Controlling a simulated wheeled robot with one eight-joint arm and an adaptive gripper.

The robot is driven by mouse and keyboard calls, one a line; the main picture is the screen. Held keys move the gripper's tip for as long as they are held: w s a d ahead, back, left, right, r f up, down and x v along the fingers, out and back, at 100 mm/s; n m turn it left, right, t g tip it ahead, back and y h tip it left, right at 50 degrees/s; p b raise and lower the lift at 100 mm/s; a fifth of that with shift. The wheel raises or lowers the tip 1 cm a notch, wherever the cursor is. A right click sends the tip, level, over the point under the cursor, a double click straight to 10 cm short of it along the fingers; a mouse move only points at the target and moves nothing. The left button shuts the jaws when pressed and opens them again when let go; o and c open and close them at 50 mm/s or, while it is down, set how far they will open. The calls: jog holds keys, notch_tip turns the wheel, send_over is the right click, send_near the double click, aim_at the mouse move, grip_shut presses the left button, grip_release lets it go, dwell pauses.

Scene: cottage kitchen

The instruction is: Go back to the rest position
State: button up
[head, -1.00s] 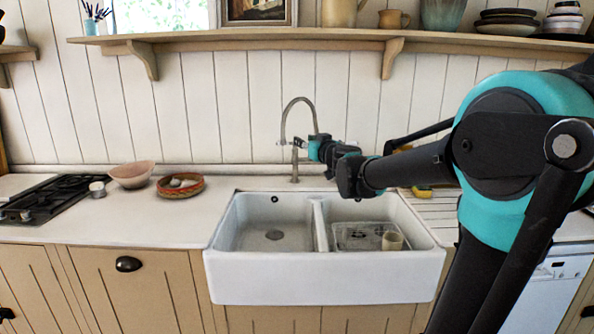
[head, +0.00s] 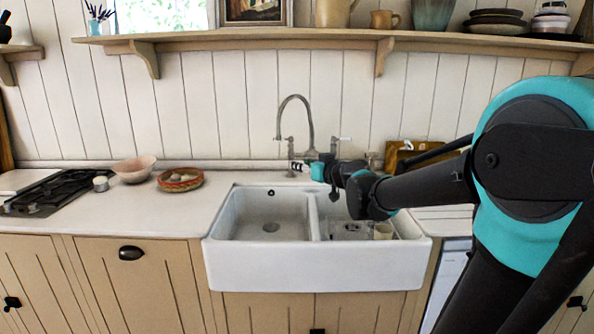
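My gripper (head: 300,166) is in the head view, held in the air over the back of the sink, in front of the tap. It is small and dark against the tap base, and I cannot tell whether its fingers are open or shut. I see no object in it. My arm reaches in from the right side of the picture. The white double sink (head: 318,264) is below the arm.
A tap (head: 310,125) rises behind the sink. A pink bowl (head: 133,168), a patterned basket (head: 180,180) and a black hob (head: 45,191) are on the left counter. A wooden shelf (head: 260,37) with crockery runs above.

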jog(key=s+d+f+m+g+h, duration=0.2)
jog(key=s+d+f, duration=0.3)
jog(key=s+f, duration=0.5)
jog(key=s+d+f+m+g+h, duration=0.2)
jog(key=s+d+f, duration=0.4)
jog(key=s+f, duration=0.3)
jog(key=s+d+f+m+g+h, duration=0.1)
jog(key=s+d+f+g+h, duration=0.3)
jog(key=s+f, duration=0.6)
notch_tip(320, 180, down, 3)
jog(key=shift+s+d+r+m+g, duration=0.15)
jog(key=shift+s+d+m+g, duration=0.2)
jog(key=shift+d+g, duration=0.65)
